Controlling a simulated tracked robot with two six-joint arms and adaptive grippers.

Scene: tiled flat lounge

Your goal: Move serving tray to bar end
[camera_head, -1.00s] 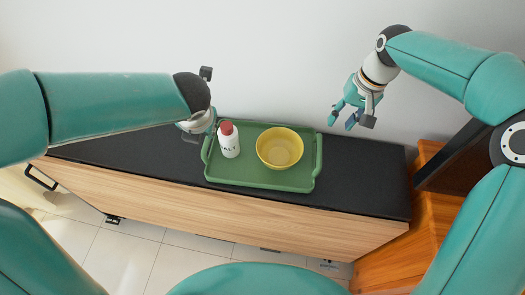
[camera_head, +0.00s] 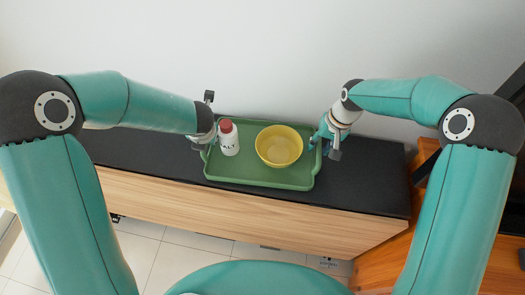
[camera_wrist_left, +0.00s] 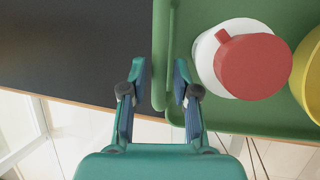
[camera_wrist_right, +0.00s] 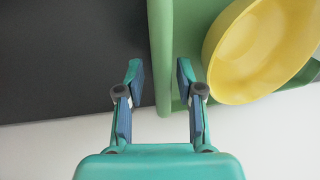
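The green serving tray (camera_head: 225,179) lies on the black counter top. A white salt bottle with a red cap (camera_head: 229,138) stands at its left part, and a yellow bowl (camera_head: 279,147) sits right of it. My left gripper (camera_wrist_left: 158,82) is open at the tray's left edge, with the tray's rim between its fingers in the left wrist view. My right gripper (camera_wrist_right: 158,84) is open at the tray's right edge, with the rim between its fingers in the right wrist view. In the head view the left fingertips are mostly hidden by the wrist.
The black counter top (camera_head: 370,180) is bare to the right of the tray and also bare to its left (camera_head: 130,150). A white wall (camera_head: 260,50) stands behind it. Orange-brown wooden furniture (camera_head: 385,262) stands at the counter's right end.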

